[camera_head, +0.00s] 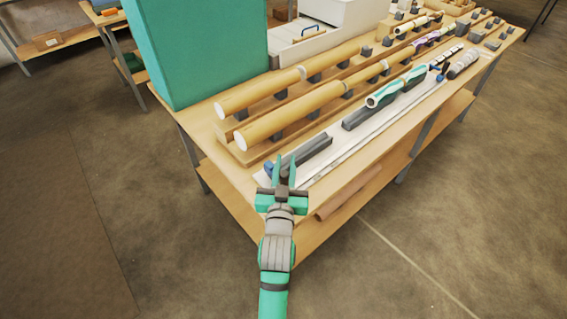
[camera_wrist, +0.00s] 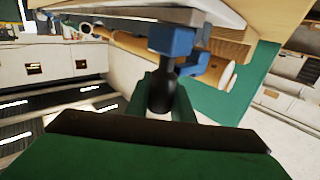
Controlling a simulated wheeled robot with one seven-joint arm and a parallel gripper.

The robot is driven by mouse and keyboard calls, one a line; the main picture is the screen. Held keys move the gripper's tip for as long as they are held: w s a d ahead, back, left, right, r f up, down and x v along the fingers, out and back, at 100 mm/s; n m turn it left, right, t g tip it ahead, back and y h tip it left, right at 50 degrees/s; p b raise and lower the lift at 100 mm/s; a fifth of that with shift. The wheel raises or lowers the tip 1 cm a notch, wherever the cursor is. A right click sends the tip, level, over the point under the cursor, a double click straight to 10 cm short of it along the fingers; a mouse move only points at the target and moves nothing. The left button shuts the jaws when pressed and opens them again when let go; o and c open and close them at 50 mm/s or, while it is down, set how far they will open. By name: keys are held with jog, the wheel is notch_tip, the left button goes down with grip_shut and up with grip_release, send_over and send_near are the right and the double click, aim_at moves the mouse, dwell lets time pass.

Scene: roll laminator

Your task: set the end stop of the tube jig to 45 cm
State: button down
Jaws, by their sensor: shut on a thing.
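The tube jig (camera_head: 345,150) is a long pale rail along the table's front edge, with dark grey cradles on it. White-and-teal tubes (camera_head: 383,95) lie toward its far part. A blue block (camera_head: 268,167), which looks like the end stop, is at the rail's near end. In the wrist view the blue block (camera_wrist: 174,40) has a dark round knob (camera_wrist: 160,93) facing me. My gripper (camera_head: 284,172) is at this near end, its green fingers (camera_wrist: 162,98) shut on the knob. No scale reading is legible.
Large cardboard tubes (camera_head: 290,113) lie on wooden racks behind the jig. A tall teal box (camera_head: 195,50) stands at the table's left end. A grey roll (camera_head: 463,63) lies at the far right. The floor in front is clear.

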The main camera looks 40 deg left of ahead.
jog(key=c, duration=1.5)
grip_release()
jog(key=shift+s+a, duration=0.2)
jog(key=shift+s, duration=0.05)
jog(key=shift+c, duration=0.2)
jog(key=shift+d, duration=0.15)
jog(key=shift+v, duration=5.4)
jog(key=s+d+f+m+h, duration=0.35)
jog(key=s+d+f, duration=0.3)
jog(key=d, duration=0.35)
jog(key=s+d+f+m+h, duration=0.2)
jog(key=s+d+f+h, duration=0.2)
jog(key=s+d+f, duration=0.45)
jog(key=s+d+r+h, duration=0.1)
jog(key=s+d+h, duration=0.1)
jog(key=s+d, duration=0.5)
jog(key=shift+s+r+m, duration=0.2)
jog(key=shift+m, duration=0.15)
